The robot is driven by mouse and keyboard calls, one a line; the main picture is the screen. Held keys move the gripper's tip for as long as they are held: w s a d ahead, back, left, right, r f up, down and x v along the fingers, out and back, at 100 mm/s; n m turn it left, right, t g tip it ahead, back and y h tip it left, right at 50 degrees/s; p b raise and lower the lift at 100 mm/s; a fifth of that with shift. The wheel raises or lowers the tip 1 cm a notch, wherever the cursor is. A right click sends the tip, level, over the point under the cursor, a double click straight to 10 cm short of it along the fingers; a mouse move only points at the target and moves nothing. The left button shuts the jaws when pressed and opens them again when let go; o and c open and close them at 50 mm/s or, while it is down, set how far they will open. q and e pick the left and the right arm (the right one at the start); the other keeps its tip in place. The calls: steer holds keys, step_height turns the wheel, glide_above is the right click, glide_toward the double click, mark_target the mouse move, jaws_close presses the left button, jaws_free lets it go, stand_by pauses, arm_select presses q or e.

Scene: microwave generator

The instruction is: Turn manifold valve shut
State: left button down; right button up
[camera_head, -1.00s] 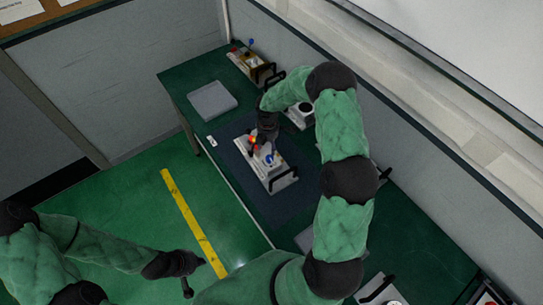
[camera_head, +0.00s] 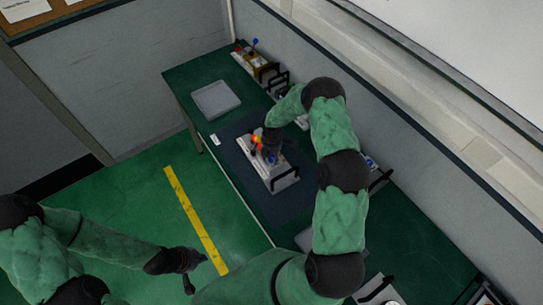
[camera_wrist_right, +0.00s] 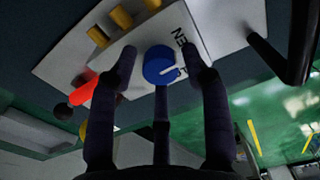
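The manifold is a pale block (camera_head: 283,181) with a black handle at one end, on the dark mat. Its round blue knob (camera_wrist_right: 158,66) has a white mark and sits beside printed lettering. The knob is also partly visible in the head view (camera_head: 271,159). My right gripper (camera_wrist_right: 161,62) is open, its fingers on either side of the knob with small gaps visible; contact is not clear. It also shows over the manifold in the head view (camera_head: 270,150). A red lever (camera_wrist_right: 84,91) with a black ball end is left of the fingers. My left gripper (camera_head: 188,275) hangs over the floor; its fingers are unclear.
Yellow pegs (camera_wrist_right: 120,17) stand on the block. The black handle (camera_wrist_right: 290,48) rises right of the knob. A grey tray (camera_head: 216,99) lies on the green bench (camera_head: 187,82). Another device (camera_head: 252,61) stands at the back corner. The wall closely borders the bench.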

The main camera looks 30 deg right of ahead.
jaws_close()
steer(key=shift+f+m+b, duration=0.15)
steer(key=shift+m+b, duration=0.45)
steer(key=shift+b, duration=0.45)
steer(key=m+b, duration=0.8)
steer(key=b, duration=0.1)
steer(key=shift+m, duration=0.4)
steer(key=m+b, duration=0.4)
steer(key=shift+m+b, duration=0.95)
steer(key=shift+m, duration=0.85)
steer(key=shift+r+m, duration=0.2)
steer(key=shift+m, duration=0.1)
